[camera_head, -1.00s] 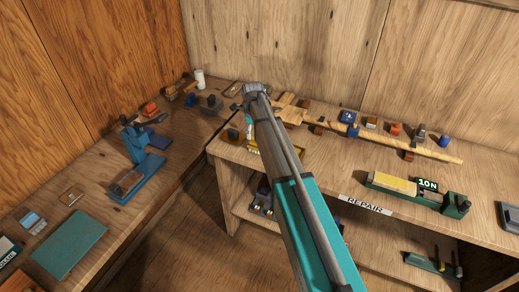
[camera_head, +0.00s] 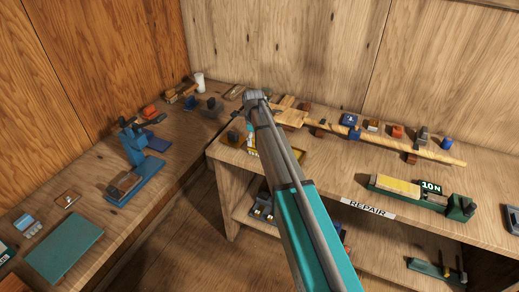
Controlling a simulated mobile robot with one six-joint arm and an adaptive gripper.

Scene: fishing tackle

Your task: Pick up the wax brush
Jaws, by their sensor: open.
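My arm reaches from the bottom of the head view up to the left end of the repair bench. My gripper (camera_head: 234,135) shows as small dark parts just left of the arm's grey end, over the bench's left corner. It is open, and nothing shows between its fingers. A yellow tray (camera_head: 292,154) lies beside and partly behind my arm. A small white and teal item (camera_head: 250,131) stands at its left, close to the gripper. I cannot tell which item is the wax brush; it may be small or hidden by my arm.
A long wooden rod (camera_head: 390,143) rests on supports along the repair bench, with small coloured blocks behind it. A green scale (camera_head: 461,208) stands at right. The left bench holds a blue press (camera_head: 134,150), a teal mat (camera_head: 65,248) and a white cup (camera_head: 200,83).

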